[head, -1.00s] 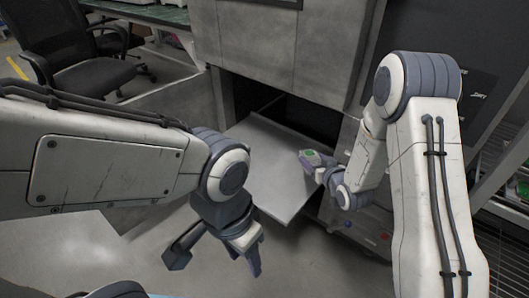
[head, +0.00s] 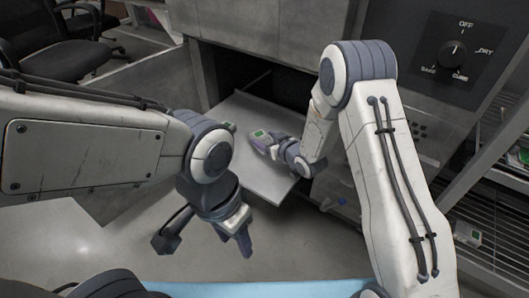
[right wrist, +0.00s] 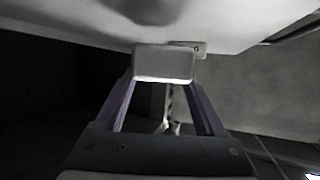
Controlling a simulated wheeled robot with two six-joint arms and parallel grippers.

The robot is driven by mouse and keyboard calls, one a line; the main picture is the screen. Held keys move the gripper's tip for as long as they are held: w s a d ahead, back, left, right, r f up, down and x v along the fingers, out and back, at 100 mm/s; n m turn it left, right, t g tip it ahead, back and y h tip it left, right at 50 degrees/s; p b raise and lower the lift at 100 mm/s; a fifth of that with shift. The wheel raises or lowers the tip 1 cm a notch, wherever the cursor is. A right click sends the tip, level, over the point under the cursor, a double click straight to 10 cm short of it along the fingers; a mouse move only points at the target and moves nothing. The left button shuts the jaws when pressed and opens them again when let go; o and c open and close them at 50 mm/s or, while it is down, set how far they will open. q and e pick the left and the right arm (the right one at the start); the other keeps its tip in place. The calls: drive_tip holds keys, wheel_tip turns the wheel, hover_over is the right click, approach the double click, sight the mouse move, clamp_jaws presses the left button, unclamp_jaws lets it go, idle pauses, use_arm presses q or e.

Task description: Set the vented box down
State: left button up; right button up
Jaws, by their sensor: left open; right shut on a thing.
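In the right wrist view the box (right wrist: 165,64) sits between the two fingers of my right gripper (right wrist: 164,84). I cannot tell whether its underside touches the shelf. My left gripper (head: 207,243) is open and empty, low in front of the shelf.
Behind is a dark opening (head: 278,88) in the grey machine. A control panel (head: 457,55) is at upper right. A similar box (head: 467,234) stands on the wire rack at right.

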drive_tip(key=shift+a+f+b, duration=0.1)
drive_tip(key=shift+f+b, duration=1.25)
drive_tip(key=shift+f, duration=0.9)
drive_tip(key=o, duration=1.5)
drive_tip(key=shift+c, duration=0.2)
drive_tip(key=shift+r, duration=0.1)
